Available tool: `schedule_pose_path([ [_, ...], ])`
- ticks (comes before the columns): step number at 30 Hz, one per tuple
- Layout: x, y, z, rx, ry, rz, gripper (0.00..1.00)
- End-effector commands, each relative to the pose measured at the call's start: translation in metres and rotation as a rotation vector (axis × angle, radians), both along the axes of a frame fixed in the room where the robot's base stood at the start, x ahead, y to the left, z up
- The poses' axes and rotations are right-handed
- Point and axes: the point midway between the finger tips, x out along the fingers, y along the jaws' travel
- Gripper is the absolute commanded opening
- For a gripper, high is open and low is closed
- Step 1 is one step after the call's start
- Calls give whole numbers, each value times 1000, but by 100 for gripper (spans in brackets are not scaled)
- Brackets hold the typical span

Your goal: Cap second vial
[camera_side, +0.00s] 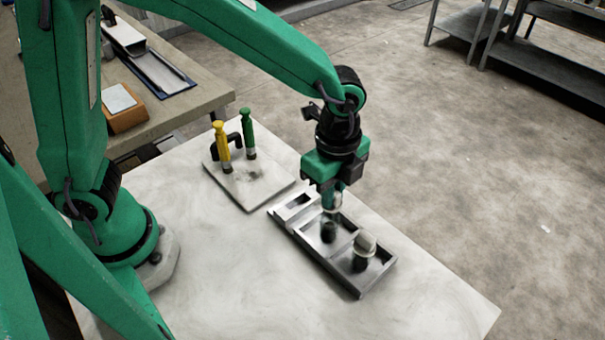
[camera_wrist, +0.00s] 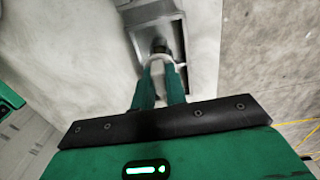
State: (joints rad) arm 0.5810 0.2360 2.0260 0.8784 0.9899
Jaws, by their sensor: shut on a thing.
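A grey metal tray (camera_side: 341,283) lies on the white table. In it stands a dark vial (camera_side: 361,264) with a white cap (camera_side: 364,243) on top, at the near right end. A second dark vial (camera_side: 328,233) stands further left in the tray, under my gripper (camera_side: 332,204). My gripper points down and is shut on a whitish cap, partly hidden by the fingers. In the wrist view the pale cap (camera_wrist: 158,58) shows between the fingertips (camera_wrist: 160,72), with a dark vial (camera_wrist: 158,44) just beyond it. I cannot tell whether the cap touches that vial.
A pale plate (camera_side: 245,187) behind the tray holds a yellow-handled tool (camera_side: 222,140) and a green-handled tool (camera_side: 248,132) upright, beside a black handle. The table front is clear.

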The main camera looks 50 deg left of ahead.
Motion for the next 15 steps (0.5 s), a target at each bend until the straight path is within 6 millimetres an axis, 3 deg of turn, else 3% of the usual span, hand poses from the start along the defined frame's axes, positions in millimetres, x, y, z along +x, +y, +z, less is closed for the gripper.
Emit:
schedule_pose_path([
  [15, 0, 0, -30, 1, 1, 0, 0],
])
